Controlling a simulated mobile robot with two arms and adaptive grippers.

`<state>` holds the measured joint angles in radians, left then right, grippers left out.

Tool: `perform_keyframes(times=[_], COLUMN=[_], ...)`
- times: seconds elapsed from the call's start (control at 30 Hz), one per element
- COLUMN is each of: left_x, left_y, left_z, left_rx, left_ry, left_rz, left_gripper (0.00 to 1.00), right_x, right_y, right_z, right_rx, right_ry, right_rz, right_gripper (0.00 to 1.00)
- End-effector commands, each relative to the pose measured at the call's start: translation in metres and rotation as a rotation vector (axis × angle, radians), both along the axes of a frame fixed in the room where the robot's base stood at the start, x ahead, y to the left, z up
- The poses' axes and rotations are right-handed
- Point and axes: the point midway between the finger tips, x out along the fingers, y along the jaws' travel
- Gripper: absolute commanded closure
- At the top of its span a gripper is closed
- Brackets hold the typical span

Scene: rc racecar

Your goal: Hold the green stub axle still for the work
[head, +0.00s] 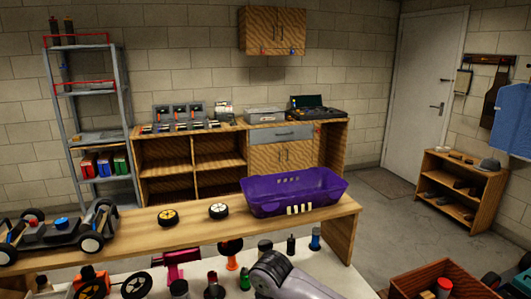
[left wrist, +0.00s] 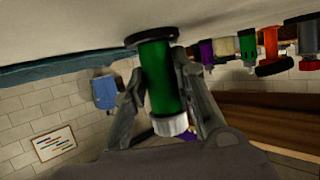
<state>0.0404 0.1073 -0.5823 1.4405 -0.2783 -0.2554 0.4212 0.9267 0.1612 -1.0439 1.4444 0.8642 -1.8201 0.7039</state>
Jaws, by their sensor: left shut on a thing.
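The green stub axle (left wrist: 158,82) is a green cylinder with a dark disc at one end and a white cap at the other. It shows large in the left wrist view. My left gripper (left wrist: 157,68) is shut on it, one finger on each side of the green body. The view is upside down, and the dark disc is at the pale bench top (left wrist: 210,18); I cannot tell whether it touches. In the head view a grey part of my arm is at the bottom, and the gripper's fingers are hidden. My right gripper is not in view.
Several small coloured parts, including a red-orange one (left wrist: 270,50), stand close by on the bench. A wooden crate (head: 410,283) is at lower right.

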Motion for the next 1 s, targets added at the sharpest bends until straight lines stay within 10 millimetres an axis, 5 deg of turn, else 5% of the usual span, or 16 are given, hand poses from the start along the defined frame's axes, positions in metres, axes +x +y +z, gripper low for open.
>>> perform_keyframes(times=[0.17,0.2,0.5,1.0], left_x=[-0.002,-0.002,-0.001,-0.015], left_y=[0.004,0.004,0.003,0.009], left_z=[-0.007,-0.007,-0.004,0.003], left_rx=[0.010,0.010,0.007,0.005], left_ry=[0.014,0.014,0.007,0.004], left_rz=[0.004,0.004,0.003,0.002], left_gripper=[1.00,0.72,0.53,0.52], right_x=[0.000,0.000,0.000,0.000], right_y=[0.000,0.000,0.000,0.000], right_z=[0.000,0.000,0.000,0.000], right_rx=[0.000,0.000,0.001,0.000], right_ry=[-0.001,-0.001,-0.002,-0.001], right_rz=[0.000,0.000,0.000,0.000], right_gripper=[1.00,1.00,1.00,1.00])
